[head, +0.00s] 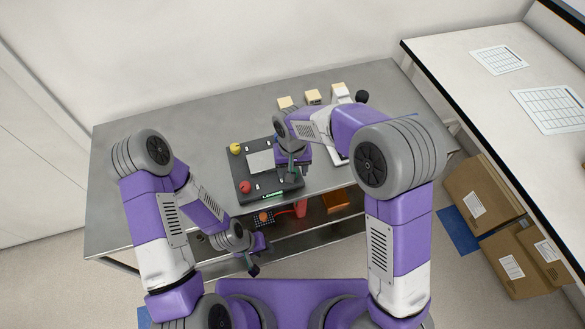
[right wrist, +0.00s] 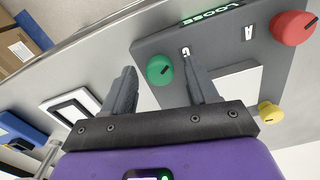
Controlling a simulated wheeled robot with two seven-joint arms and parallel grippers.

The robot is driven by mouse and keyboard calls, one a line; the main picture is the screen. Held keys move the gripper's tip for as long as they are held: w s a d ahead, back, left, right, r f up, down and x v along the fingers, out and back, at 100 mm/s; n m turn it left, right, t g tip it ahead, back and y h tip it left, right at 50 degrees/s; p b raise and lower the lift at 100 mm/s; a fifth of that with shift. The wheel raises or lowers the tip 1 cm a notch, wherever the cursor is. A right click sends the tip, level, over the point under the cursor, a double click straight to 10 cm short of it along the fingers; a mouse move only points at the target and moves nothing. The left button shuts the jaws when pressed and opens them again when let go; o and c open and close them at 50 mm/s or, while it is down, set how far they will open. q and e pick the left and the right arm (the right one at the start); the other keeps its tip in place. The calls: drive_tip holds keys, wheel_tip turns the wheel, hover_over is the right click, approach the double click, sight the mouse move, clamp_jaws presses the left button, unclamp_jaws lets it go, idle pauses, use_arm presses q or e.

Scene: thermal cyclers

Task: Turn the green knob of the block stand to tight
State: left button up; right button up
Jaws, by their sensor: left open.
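The block stand (head: 237,170) is a dark grey panel on the metal bench, with a pale plate in its middle. It has a red knob (head: 246,187) and a yellow knob (head: 235,149). The green knob (right wrist: 160,69) shows in the right wrist view beside a letter G; my right arm hides it in the head view. A green label (right wrist: 212,14) reading LOOSE lies along the panel's edge. My right gripper (head: 292,172) is open above the panel, its fingers on either side of the green knob in the wrist view; contact is unclear. My left gripper (head: 253,270) is open and empty before the bench.
Several devices with pale tops, such as one at the back (head: 312,97), stand behind and right of the panel. An orange box (head: 335,200) is on the lower shelf. Cardboard boxes (head: 485,195) stand on the floor at right. The bench's left part is clear.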

wheel_tip(320, 180, up, 8)
drive_tip(key=shift+f+p, duration=0.2)
drive_tip(key=shift+p, duration=0.55)
drive_tip(key=shift+s, duration=0.1)
